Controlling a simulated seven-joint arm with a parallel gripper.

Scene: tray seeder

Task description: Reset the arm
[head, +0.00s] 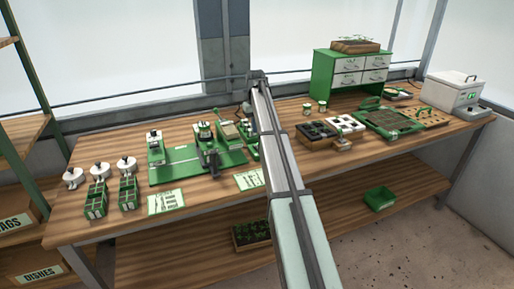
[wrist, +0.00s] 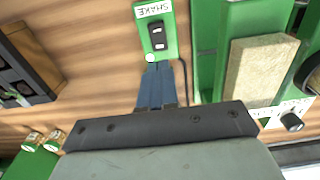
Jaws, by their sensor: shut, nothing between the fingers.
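My gripper (wrist: 160,64) shows in the wrist view with its two blue-grey fingers together and nothing between them. Its tips are at the lower end of a green control box (wrist: 142,32) labelled SHAKE, by a small round white knob (wrist: 150,57). I cannot tell whether they touch it. The box has a black rocker switch (wrist: 170,43). In the head view my arm reaches over the middle of the bench, and its gripper end is hidden. The green box shows only partly there, beside the arm.
A green machine with a tan block (wrist: 262,68) stands close on the right in the wrist view; a dark tray (wrist: 42,70) lies left. In the head view, a green drawer cabinet (head: 322,75), seed trays (head: 397,122) and a white cooler box (head: 450,90) stand right. Bare wood shows along the front edge.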

